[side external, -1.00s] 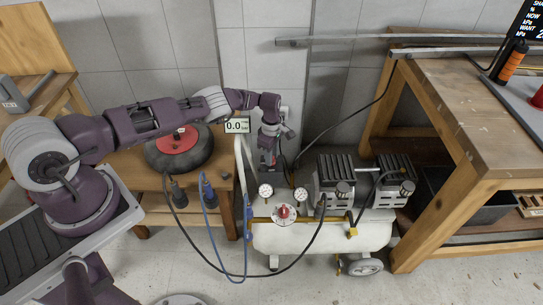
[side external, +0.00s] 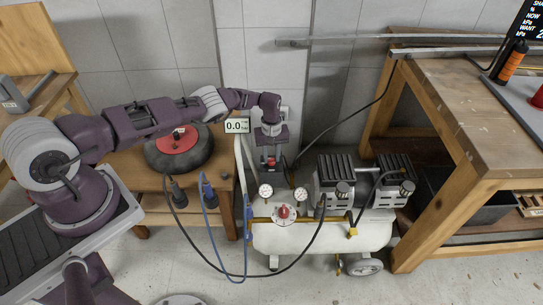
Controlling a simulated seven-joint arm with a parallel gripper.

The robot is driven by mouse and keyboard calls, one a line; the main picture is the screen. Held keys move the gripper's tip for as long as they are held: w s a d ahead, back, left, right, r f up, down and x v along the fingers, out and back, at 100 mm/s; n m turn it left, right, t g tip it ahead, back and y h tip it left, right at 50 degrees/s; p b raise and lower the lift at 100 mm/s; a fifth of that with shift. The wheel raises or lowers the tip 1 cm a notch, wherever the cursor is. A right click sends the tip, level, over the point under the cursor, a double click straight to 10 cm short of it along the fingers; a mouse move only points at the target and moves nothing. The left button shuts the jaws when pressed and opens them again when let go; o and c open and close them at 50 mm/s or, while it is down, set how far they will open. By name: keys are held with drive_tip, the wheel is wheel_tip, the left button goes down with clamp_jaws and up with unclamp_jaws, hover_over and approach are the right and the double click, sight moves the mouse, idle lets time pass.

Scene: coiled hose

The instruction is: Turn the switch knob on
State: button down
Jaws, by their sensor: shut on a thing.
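The switch knob (side external: 271,163) is a small red piece on top of a grey box (side external: 274,180) at the left end of the compressor. My gripper (side external: 270,156) points down from above and is shut on the knob. The fingers and wrist hide part of the knob, so its exact angle cannot be read.
The compressor tank (side external: 330,236) carries two dials, a red-centred regulator (side external: 284,212) and motors (side external: 341,178). Black and blue hoses (side external: 222,262) loop in front. A wheel (side external: 184,147) lies on the left bench; a wooden workbench (side external: 480,115) stands right.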

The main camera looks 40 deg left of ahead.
drive_tip(key=shift+m, duration=0.8)
drive_tip(key=c, duration=1.1)
unclamp_jaws()
drive_tip(key=shift+w+a+r, duration=0.1)
drive_tip(key=shift+a+r, duration=0.15)
drive_tip(key=shift+r, duration=0.45)
drive_tip(key=shift+d+r, duration=0.15)
drive_tip(key=shift+r, duration=0.2)
drive_tip(key=shift+d+r, duration=0.15)
drive_tip(key=shift+r, duration=2.35)
